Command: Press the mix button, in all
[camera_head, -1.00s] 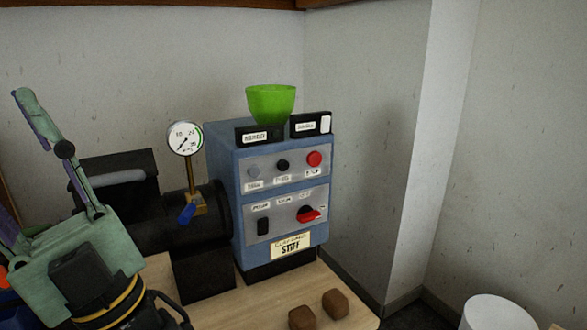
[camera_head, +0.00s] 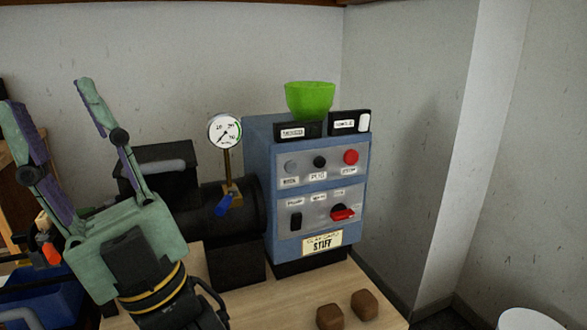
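A blue control box (camera_head: 257,170) stands on the table at the middle. Its upper panel holds a grey button (camera_head: 290,166), a black button (camera_head: 319,162) and a red button (camera_head: 351,157) in a row. The small labels under them are too blurred for me to tell surely which is the mix button. The lower panel has a black switch (camera_head: 296,221) and a red-handled knob (camera_head: 342,213). My gripper (camera_head: 48,94) is at the left, fingers spread and pointing up, with nothing between them. It is apart from the box and left of it.
A dial gauge (camera_head: 225,132) and a blue-handled valve (camera_head: 227,202) rise from a black cylinder (camera_head: 225,228) left of the box. A green bowl (camera_head: 310,100) sits on top. Two brown lumps (camera_head: 330,316) lie on the table in front. A blue bin (camera_head: 40,300) is at lower left.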

